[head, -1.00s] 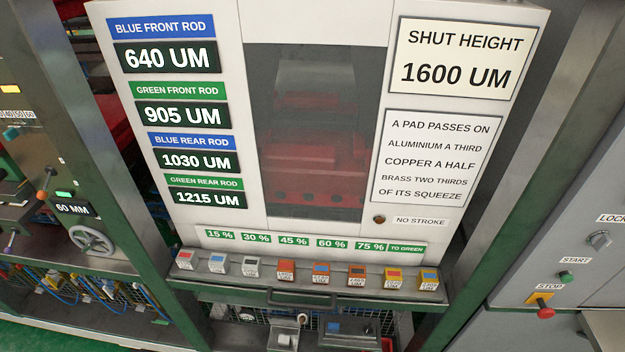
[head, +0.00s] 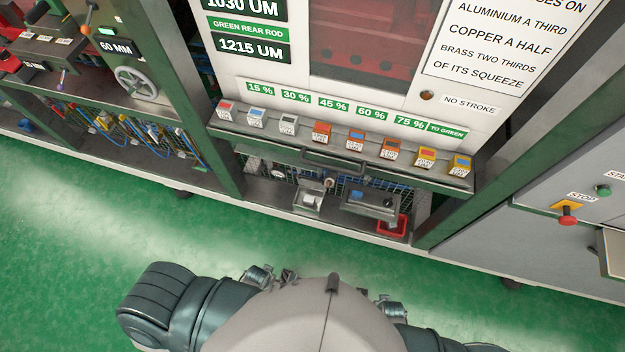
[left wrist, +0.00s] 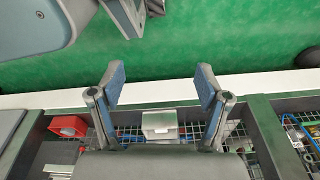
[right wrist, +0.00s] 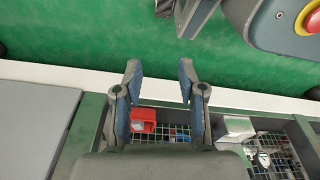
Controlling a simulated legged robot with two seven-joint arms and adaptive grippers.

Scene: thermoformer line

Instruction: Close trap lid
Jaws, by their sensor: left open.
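A small grey metal box (head: 308,202), which looks like the trap, sits on the low shelf under the press. Its lid (head: 318,185) appears raised at the back, with a pale piece showing in front. The box also shows between the fingers in the left wrist view (left wrist: 160,126) and right of the fingers in the right wrist view (right wrist: 236,128). My left gripper (head: 275,276) is open and empty, out over the floor in front of the shelf. My right gripper (head: 390,306) is open and empty, farther right; my body partly hides both in the head view.
A dark metal box (head: 372,203) and a red bin (head: 393,229) stand right of the trap. Above runs a ledge with several colored blocks (head: 356,140) and a dark handle bar (head: 335,160). Green posts flank the shelf. The green floor (head: 90,220) is clear.

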